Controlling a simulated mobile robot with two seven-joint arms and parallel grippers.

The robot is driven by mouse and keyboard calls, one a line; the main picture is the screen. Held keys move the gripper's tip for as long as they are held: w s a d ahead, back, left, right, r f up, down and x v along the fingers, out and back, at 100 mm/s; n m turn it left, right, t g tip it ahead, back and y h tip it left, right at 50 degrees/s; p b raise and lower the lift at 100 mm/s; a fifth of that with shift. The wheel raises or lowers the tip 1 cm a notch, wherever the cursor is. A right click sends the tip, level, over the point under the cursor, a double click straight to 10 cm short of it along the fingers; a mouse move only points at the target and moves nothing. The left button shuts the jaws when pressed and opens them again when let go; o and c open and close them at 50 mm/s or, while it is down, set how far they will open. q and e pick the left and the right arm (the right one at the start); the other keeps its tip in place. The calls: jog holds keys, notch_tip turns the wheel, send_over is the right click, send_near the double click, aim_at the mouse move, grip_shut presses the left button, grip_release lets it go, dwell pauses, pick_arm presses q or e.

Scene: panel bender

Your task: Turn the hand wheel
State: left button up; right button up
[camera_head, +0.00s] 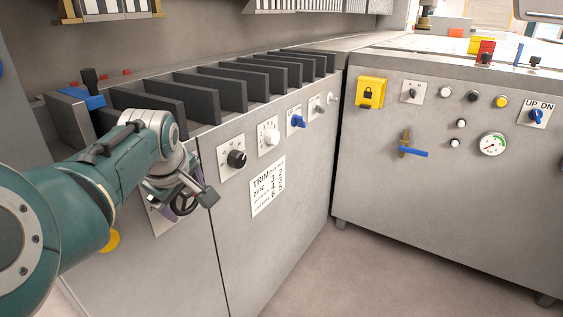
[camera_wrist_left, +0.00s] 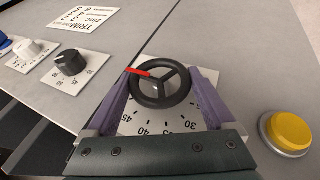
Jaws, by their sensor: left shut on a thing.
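The hand wheel (camera_wrist_left: 165,97) is a black three-spoked ring on a white dial plate (camera_wrist_left: 132,126) with printed numbers. A red mark lies on its rim at the upper left in the left wrist view. In the head view the hand wheel (camera_head: 185,206) shows on the front of the grey cabinet, partly hidden by my gripper. My left gripper (camera_wrist_left: 162,84) has its two purple fingers on opposite sides of the wheel, shut on its rim. The gripper also shows in the head view (camera_head: 178,204), in front of the cabinet. My right gripper is not in view.
A yellow button (camera_wrist_left: 286,132) sits right of the wheel in the left wrist view. A black knob (camera_wrist_left: 69,63) and a TRIM label (camera_wrist_left: 84,18) are on the left. In the head view, a second cabinet (camera_head: 430,200) stands at right; the floor (camera_head: 320,275) between is clear.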

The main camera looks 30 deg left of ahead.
pick_arm(q)
jog(key=o, duration=1.1)
jog(key=shift+s+d+r+p, duration=0.1)
jog(key=shift+s+r+p, duration=0.05)
jog(key=shift+r+p, duration=0.3)
jog(key=shift+p+v, duration=2.2)
jog(key=shift+v, duration=2.25)
jog(key=shift+s, duration=0.1)
